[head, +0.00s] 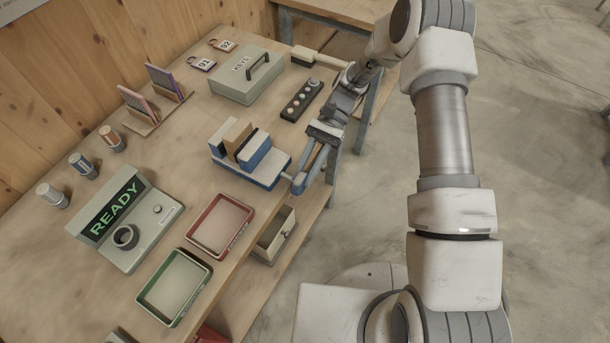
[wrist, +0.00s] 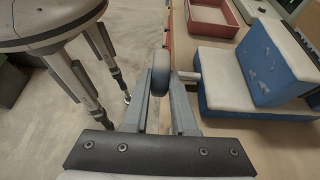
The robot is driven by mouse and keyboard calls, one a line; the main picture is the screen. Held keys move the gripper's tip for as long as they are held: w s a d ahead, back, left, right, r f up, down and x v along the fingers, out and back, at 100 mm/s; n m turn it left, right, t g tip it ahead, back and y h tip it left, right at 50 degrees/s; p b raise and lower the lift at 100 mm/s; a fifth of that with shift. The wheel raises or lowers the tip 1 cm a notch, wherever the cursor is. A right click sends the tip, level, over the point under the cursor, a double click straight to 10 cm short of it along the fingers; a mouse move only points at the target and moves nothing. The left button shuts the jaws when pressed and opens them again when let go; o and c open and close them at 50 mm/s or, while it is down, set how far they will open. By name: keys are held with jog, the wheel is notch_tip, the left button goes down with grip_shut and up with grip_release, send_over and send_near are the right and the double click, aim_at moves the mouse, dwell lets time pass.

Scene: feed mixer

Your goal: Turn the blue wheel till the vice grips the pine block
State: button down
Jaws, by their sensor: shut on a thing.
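The blue vice (head: 262,175) stands on the bench near its edge, with pale-topped jaws. The pine block (head: 237,134) stands upright between the jaws. I cannot tell whether the near jaw (head: 254,150) touches it. The blue wheel (head: 299,184) sits on the vice's near end, out past the bench edge. My gripper (head: 312,172) is shut on the wheel. In the wrist view the wheel (wrist: 161,72) shows edge-on between my fingers (wrist: 162,95), with its pale shaft (wrist: 187,76) running to the vice body (wrist: 240,85). The pine block is not clear there.
A red tray (head: 197,243), a green tray (head: 143,293) and a READY display box (head: 155,238) lie left of the vice. A key box (head: 225,90) and a dark button strip (head: 301,100) are behind it. An open drawer (head: 275,238) juts out below the bench top.

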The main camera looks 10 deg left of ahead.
jog(key=shift+w+f+g+y+b, duration=0.1)
jog(key=shift+f+g+y+b, duration=0.35)
jog(key=shift+g+b, duration=0.7)
jog(key=shift+r+g, duration=0.1)
jog(key=shift+g, duration=0.15)
jog(key=c, duration=0.7)
grip_release()
jog(key=shift+b+v, duration=0.75)
jog(key=shift+v, duration=2.95)
jog(key=shift+r, duration=0.1)
